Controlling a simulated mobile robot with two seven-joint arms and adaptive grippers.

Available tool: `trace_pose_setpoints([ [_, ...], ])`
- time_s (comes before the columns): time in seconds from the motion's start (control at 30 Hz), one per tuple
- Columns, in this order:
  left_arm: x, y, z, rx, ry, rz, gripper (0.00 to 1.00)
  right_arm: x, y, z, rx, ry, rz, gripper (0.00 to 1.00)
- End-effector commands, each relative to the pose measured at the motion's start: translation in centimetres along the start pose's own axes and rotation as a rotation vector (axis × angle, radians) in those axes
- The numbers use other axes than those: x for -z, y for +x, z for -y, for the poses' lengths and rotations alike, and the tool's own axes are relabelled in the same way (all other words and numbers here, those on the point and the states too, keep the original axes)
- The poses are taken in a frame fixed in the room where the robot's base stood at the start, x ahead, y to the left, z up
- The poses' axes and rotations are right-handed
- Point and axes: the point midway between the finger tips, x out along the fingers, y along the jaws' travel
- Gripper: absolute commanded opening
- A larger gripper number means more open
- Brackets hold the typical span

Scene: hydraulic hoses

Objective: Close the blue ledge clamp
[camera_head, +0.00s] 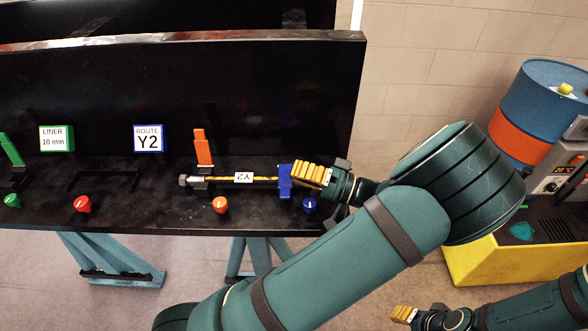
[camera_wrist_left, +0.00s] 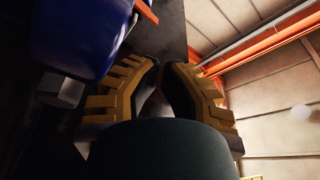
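The blue ledge clamp (camera_head: 285,182) is at the right part of the black ledge, at the right end of a hose with a Y2 tag (camera_head: 243,177). Its lever does not stand up tall like the orange one; its exact angle is hard to tell. My left gripper (camera_head: 308,174) is just right of the clamp, its yellow fingers close together with nothing between them. In the left wrist view a large blue part (camera_wrist_left: 80,38) fills the upper left beside the fingers; contact is unclear. My right gripper (camera_head: 403,314) is low at the right, away from the ledge.
An orange clamp (camera_head: 203,147) with upright lever and a green one (camera_head: 12,150) are farther left. Red (camera_head: 82,204), orange (camera_head: 220,205) and blue (camera_head: 309,204) knobs line the front edge. A black panel (camera_head: 270,95) stands behind. A blue-orange drum (camera_head: 540,105) stands right.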

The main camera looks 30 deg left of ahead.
Motion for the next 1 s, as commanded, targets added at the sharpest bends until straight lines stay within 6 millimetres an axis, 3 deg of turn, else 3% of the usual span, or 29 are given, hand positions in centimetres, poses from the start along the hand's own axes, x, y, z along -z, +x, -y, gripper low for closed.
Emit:
trace_pose_setpoints([
  [0.3,0.0,-6.3,-0.1,-0.003,-0.002,-0.004,0.0,0.0,0.0,0.0,0.0,0.0,0.0,0.47],
  [0.5,0.0,-9.5,0.0,-0.003,-0.002,-0.002,0.0,0.0,0.0,0.0,0.0,0.0,0.0,0.47],
  [0.7,-0.1,-10.8,0.0,-0.002,0.0,0.0,0.0,0.0,0.0,0.0,0.0,0.0,0.0,0.47],
  [1.0,0.0,-11.0,0.0,-0.002,0.0,0.0,0.0,0.0,0.0,0.0,0.0,0.001,0.0,0.47],
])
